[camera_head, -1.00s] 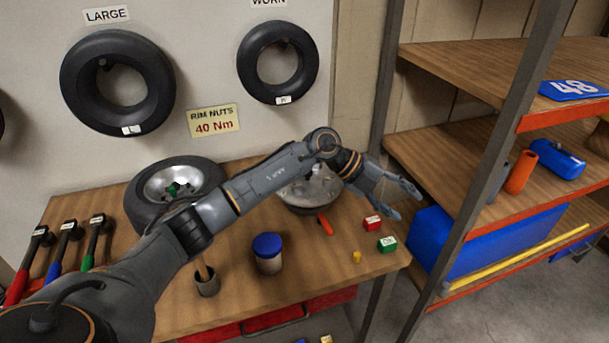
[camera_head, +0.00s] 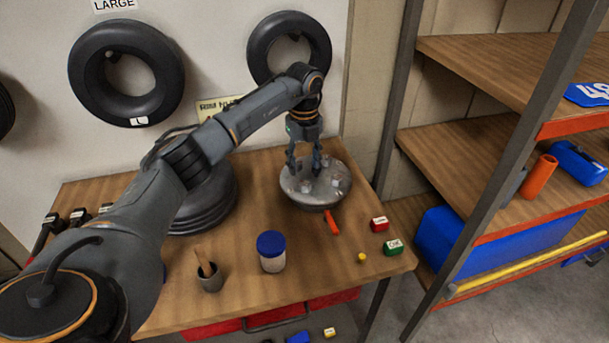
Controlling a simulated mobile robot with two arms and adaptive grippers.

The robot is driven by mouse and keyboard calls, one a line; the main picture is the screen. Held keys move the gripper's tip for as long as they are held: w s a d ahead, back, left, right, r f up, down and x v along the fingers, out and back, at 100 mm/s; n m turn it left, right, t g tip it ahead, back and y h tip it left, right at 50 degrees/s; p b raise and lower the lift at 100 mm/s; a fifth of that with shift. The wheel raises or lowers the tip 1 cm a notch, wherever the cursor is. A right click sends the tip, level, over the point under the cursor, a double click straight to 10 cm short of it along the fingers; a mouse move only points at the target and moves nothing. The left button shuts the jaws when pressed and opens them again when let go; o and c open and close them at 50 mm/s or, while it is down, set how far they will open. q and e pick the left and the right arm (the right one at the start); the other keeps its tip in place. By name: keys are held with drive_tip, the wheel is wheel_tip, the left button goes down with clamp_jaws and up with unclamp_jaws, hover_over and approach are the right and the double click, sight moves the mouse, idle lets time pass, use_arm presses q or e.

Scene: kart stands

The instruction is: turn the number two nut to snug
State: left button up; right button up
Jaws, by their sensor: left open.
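A round grey metal rim (camera_head: 335,194) lies flat on the workbench, with several small nuts or studs on its top. I cannot read which one is number two. My left gripper (camera_head: 304,172) points down over the left rear part of the rim. It is open, with its fingers apart and low near the rim's top. I cannot tell whether they touch a nut. My right gripper is not in view.
My left arm hides part of the tyre (camera_head: 215,205) and the wrenches (camera_head: 52,218) at left. A shelf rack (camera_head: 480,150) stands at right.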

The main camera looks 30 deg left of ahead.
sight(304, 182)
use_arm(q)
wheel_tip(304, 182, down, 6)
drive_tip(key=shift+f+p, duration=0.1)
drive_tip(key=shift+p, duration=0.5)
drive_tip(key=shift+c, duration=0.4)
clamp_jaws()
